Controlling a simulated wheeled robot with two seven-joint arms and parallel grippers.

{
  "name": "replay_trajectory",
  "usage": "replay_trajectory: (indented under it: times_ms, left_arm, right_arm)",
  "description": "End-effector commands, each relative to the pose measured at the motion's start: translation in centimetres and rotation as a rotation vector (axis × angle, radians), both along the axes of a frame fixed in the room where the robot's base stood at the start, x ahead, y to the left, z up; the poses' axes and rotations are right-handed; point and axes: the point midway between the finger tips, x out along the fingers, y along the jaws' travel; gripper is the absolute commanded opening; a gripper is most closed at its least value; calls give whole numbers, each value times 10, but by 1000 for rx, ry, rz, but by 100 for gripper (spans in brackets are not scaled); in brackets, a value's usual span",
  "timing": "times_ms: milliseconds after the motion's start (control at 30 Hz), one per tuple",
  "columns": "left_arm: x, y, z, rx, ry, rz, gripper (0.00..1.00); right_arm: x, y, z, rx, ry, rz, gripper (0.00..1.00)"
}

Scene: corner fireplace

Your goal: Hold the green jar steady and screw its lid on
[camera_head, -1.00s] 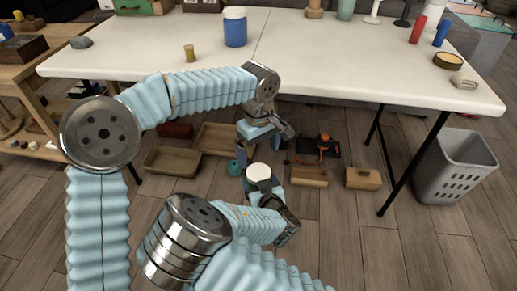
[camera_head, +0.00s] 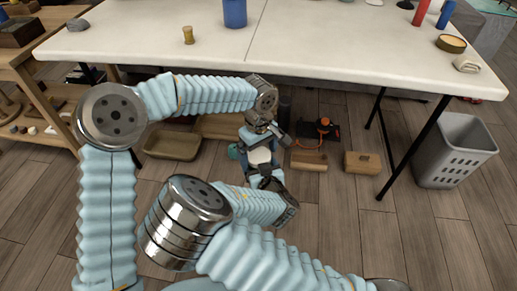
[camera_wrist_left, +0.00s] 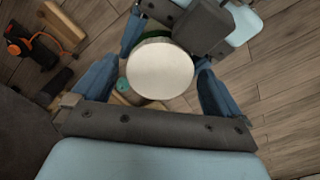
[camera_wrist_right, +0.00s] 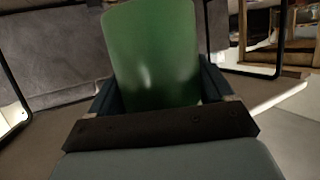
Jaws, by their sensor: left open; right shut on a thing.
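The round white lid (camera_head: 259,156) faces up in front of the table, and it shows large in the left wrist view (camera_wrist_left: 160,68). My left gripper (camera_head: 258,145) is open, with its blue fingers (camera_wrist_left: 160,92) on either side of the lid. I cannot tell whether they touch it. My right gripper (camera_wrist_right: 158,90) is shut on the green jar (camera_wrist_right: 155,50), which stands upright between its fingers. The jar is hidden in the head view, and the lid is not seen in the right wrist view. How the lid sits on the jar cannot be told.
The white table (camera_head: 330,45) stands just behind, carrying a blue jar (camera_head: 235,12), a small wooden spool (camera_head: 188,35) and a tin (camera_head: 451,43). A grey basket (camera_head: 455,150) stands at right.

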Motion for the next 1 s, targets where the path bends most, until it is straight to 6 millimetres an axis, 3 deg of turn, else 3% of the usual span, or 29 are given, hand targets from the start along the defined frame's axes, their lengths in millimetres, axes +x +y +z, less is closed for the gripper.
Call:
replay_trajectory:
  times_ms: [67, 433, 600, 900, 1000]
  left_arm:
    - [0, 0, 0, 0, 0, 0, 100]
    - [0, 0, 1, 1, -1, 0, 43]
    - [0, 0, 1, -1, -2, -89, 43]
    - [0, 0, 1, -3, -4, -720, 43]
    - [0, 0, 1, -4, -5, -842, 43]
  right_arm:
    - [0, 0, 0, 0, -1, 0, 0]
    - [0, 0, 0, 0, -1, 0, 0]
    - [0, 0, 0, 0, -1, 0, 0]
    - [0, 0, 0, 0, 0, 0, 0]
    - [0, 0, 0, 0, 0, 0, 0]
